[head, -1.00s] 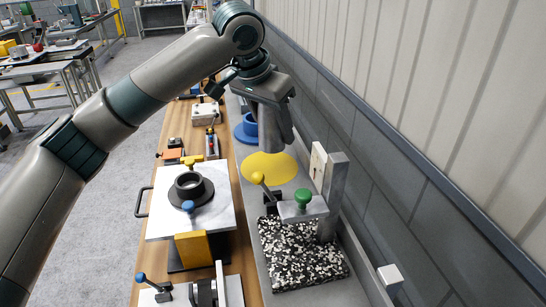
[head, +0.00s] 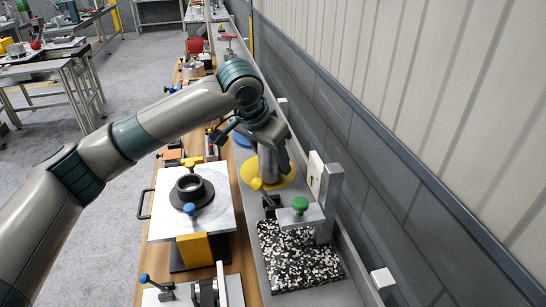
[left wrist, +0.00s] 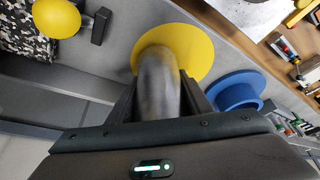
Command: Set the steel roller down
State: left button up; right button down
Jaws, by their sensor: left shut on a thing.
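My left gripper (head: 270,160) reaches down from the left over the yellow disc (head: 288,180) on the grey bench strip. In the left wrist view its two dark fingers (left wrist: 160,95) are shut on the steel roller (left wrist: 158,72), a smooth grey cylinder. The roller's far end lies over the yellow disc (left wrist: 202,50). I cannot tell whether it touches the disc. In the head view the gripper largely hides the roller. My right gripper is not in view.
A blue flanged part (left wrist: 236,92) stands close beside the disc. A granite-patterned block (head: 295,260) with a green-knobbed stand (head: 300,206) and a yellow ball lever (head: 257,184) is in front. A white plate with a black ring (head: 190,190) lies left. The wall runs along the right.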

pick_arm(q)
jog(key=shift+f, duration=0.25)
jog(key=o, duration=1.4)
jog(key=shift+f, duration=0.15)
jog(key=shift+b+v, duration=0.4)
jog(key=shift+v, duration=0.4)
jog(key=shift+b+v, duration=1.75)
jog(key=shift+v, duration=3.6)
